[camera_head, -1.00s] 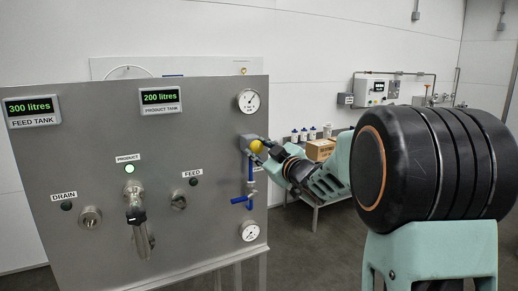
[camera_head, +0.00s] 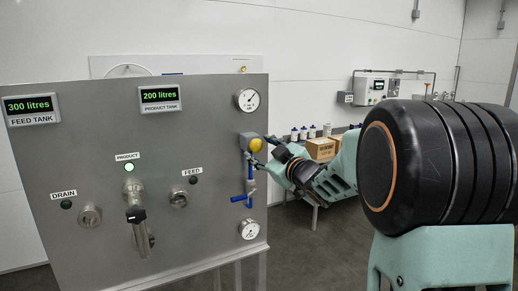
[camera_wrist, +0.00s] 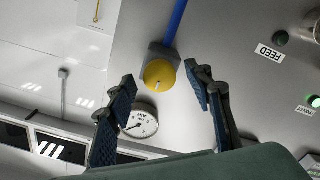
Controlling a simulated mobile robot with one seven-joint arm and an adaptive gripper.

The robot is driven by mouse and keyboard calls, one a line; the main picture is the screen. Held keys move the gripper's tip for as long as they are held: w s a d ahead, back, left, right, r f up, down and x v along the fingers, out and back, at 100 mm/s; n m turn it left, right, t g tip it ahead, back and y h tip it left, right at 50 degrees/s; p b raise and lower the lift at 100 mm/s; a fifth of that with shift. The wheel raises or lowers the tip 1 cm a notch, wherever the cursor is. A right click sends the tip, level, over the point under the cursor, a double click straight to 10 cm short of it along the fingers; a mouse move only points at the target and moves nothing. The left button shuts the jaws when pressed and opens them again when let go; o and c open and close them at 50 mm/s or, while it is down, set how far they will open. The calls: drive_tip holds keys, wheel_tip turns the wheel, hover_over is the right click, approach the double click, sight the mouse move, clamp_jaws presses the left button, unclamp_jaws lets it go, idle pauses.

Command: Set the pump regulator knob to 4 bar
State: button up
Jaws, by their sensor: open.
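The yellow round regulator knob (camera_head: 255,145) sits on a grey block at the right edge of the steel panel. It also shows in the wrist view (camera_wrist: 160,74), with a small light mark on its face. My gripper (camera_head: 264,152) is open in front of the knob. In the wrist view its two blue-padded fingers (camera_wrist: 158,84) stand to either side of the knob, with visible gaps and no clear contact. A round pressure gauge (camera_head: 247,100) is above the knob; it also shows in the wrist view (camera_wrist: 142,121), upside down. Its numbers are too small to read.
A blue pipe with a blue valve handle (camera_head: 239,199) runs below the knob to a lower gauge (camera_head: 249,229). Product valve (camera_head: 136,215) and feed knob (camera_head: 178,198) lie left on the panel. Cardboard boxes (camera_head: 321,149) stand on a table behind my arm.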

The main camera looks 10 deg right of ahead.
drive_tip(key=v, duration=1)
drive_tip(key=shift+s, duration=0.25)
drive_tip(key=shift+d, duration=0.15)
